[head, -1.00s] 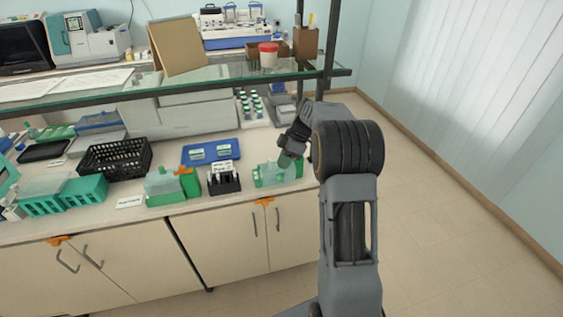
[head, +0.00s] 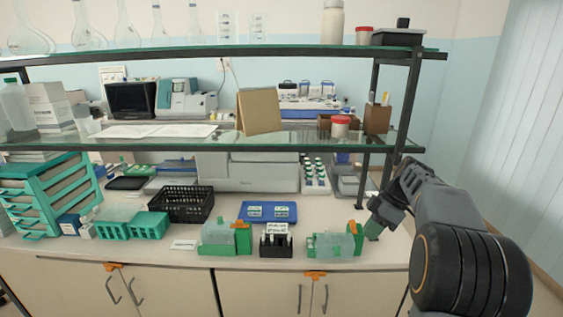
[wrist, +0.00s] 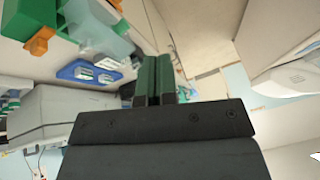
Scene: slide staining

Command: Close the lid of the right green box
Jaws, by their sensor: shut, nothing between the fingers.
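The right green box (head: 333,246) stands near the counter's front edge, with a translucent upper part and an upright green piece with an orange part (head: 358,230) at its right end. I cannot tell the exact lid position. In the wrist view the box shows at the upper left (wrist: 92,28), with its orange part (wrist: 38,42). My gripper (head: 372,233) is just right of the box, pointing down and left. Its green fingers (wrist: 154,78) are shut with nothing between them. I cannot tell whether they touch the box.
A black slide rack (head: 276,244) and a similar left green box (head: 222,240) stand to the left. A blue tray (head: 268,212) lies behind, which also shows in the wrist view (wrist: 88,72). A shelf post (head: 371,178) rises behind my gripper.

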